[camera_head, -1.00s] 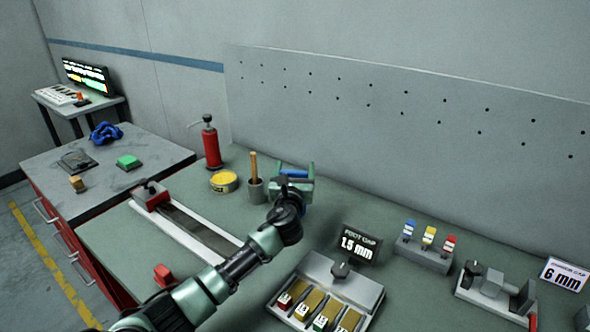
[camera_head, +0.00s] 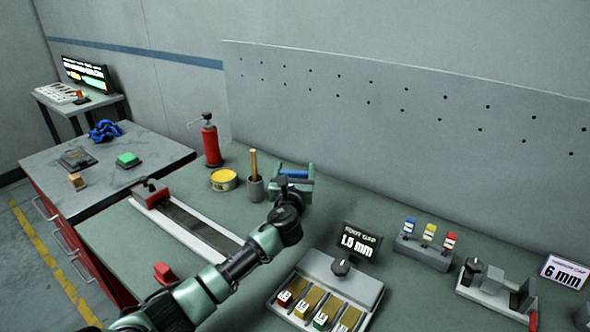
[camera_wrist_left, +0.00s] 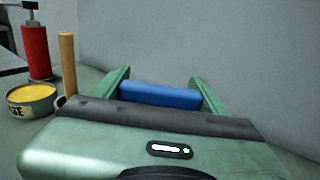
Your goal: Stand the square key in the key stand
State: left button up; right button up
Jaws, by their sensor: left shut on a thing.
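My left gripper (camera_head: 294,180) is over the back of the green bench top. In the left wrist view its two green fingers (camera_wrist_left: 158,88) close on the ends of a blue bar (camera_wrist_left: 160,94). A grey stand (camera_head: 420,256) at the right holds upright blue, yellow and red tagged pieces; none is clearly marked as the key stand. My right gripper is out of view.
A grey cup (camera_head: 256,191) with a wooden handle, a yellow tin (camera_head: 223,180) and a red bottle (camera_head: 211,147) stand left of the gripper. A slotted magazine (camera_head: 373,291) with a gap display (camera_head: 358,242) is in front. A perforated panel (camera_head: 400,85) rises behind.

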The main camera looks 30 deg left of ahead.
pick_arm(q)
jog(key=shift+f+b, duration=1.25)
jog(key=shift+f, duration=0.6)
jog(key=o, duration=1.5)
jog(key=shift+c, duration=0.2)
jog(key=v, duration=0.7)
jog(key=shift+s+d, duration=0.1)
jog(key=shift+s, duration=0.25)
jog(key=shift+r, duration=0.1)
